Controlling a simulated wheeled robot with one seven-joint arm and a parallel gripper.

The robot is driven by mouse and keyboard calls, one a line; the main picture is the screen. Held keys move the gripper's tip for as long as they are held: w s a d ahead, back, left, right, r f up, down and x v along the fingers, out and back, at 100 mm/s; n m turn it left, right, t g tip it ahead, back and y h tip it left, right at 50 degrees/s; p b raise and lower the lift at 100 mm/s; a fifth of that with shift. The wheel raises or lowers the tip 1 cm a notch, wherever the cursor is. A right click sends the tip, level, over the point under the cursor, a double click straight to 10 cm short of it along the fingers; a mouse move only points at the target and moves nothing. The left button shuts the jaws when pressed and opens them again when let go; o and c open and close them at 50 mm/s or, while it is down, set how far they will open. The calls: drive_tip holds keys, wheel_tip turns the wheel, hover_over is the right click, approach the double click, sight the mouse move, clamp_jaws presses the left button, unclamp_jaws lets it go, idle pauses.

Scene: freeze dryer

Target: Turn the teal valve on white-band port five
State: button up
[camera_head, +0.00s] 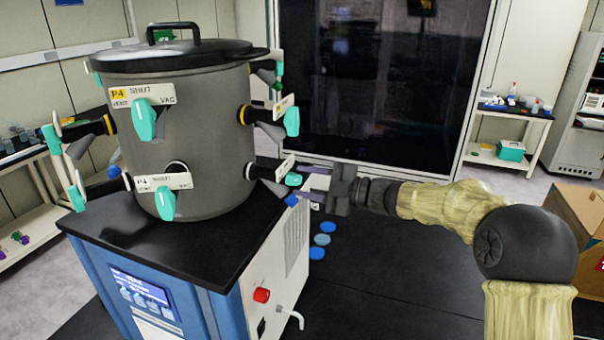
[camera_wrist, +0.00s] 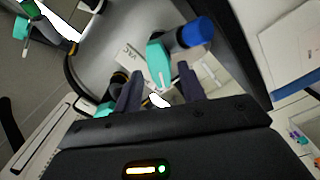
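The freeze dryer's grey drum (camera_head: 205,130) carries ports with teal valves. The lower right port has a white label (camera_head: 285,168), seen edge-on with its number unreadable, and a teal valve (camera_head: 293,179). My gripper (camera_head: 304,182) is at this valve, reaching in from the right with its two fingers apart. In the wrist view, the teal valve (camera_wrist: 157,58) lies between and just beyond the tips of my open gripper (camera_wrist: 160,76). The label beside it (camera_wrist: 128,62) shows "VAC". I cannot tell whether a finger touches the valve.
The front lower port has a white P4 label (camera_head: 150,182); a yellow P4 label (camera_head: 120,94) sits above it. Another teal valve (camera_head: 292,121) sticks out above my gripper. A blue cap (camera_wrist: 194,32) is close beside the valve. Blue discs (camera_head: 322,239) lie on the black bench.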

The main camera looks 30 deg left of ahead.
drive_tip(key=shift+a, duration=0.75)
clamp_jaws()
